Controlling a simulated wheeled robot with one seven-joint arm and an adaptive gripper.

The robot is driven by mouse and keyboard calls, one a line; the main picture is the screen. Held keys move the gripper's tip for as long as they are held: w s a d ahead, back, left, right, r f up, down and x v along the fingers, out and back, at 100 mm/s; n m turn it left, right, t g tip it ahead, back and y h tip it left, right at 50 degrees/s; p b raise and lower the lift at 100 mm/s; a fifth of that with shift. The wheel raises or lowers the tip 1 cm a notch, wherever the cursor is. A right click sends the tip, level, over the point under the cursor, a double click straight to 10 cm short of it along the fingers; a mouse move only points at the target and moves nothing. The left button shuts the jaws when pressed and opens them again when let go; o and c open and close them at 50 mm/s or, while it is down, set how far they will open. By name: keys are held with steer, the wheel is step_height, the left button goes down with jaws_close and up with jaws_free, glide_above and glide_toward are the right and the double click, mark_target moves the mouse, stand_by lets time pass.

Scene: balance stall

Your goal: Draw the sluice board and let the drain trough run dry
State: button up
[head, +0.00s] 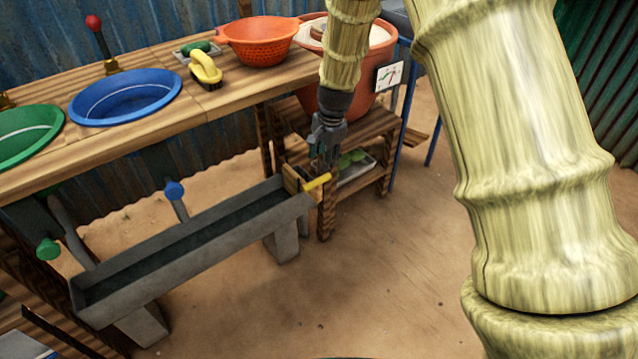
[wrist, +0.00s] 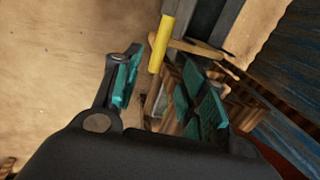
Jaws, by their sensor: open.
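The grey drain trough (head: 262,222) runs below the bench; its inside is dark, and I cannot tell how much water it holds. The wooden sluice board (head: 291,180) stands at its right end, with a yellow handle (head: 317,181) sticking out. My gripper (head: 323,164) points down just above the handle, open and empty. In the wrist view, the yellow handle (wrist: 160,47) lies between the two teal-padded fingers of my gripper (wrist: 160,78), nearer the left one. I cannot tell whether they touch it. The trough's end (wrist: 207,18) and the board's edge (wrist: 200,50) show beyond.
The bench above holds a blue basin (head: 125,98), a green basin (head: 28,135), a yellow-handled brush (head: 205,68) and an orange colander (head: 262,40). A wooden shelf (head: 365,128) with a terracotta pot (head: 345,101) stands close behind my gripper. The floor in front is clear.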

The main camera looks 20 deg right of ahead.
mark_target(319, 179)
steer(key=f+b, duration=0.1)
steer(key=f, duration=0.2)
steer(key=w+f+b, duration=0.1)
steer(key=f, duration=0.3)
steer(key=w+f+b, duration=0.1)
steer(key=f, duration=0.2)
steer(key=shift+a+f, duration=0.15)
steer(key=shift+a, duration=0.2)
jaws_close()
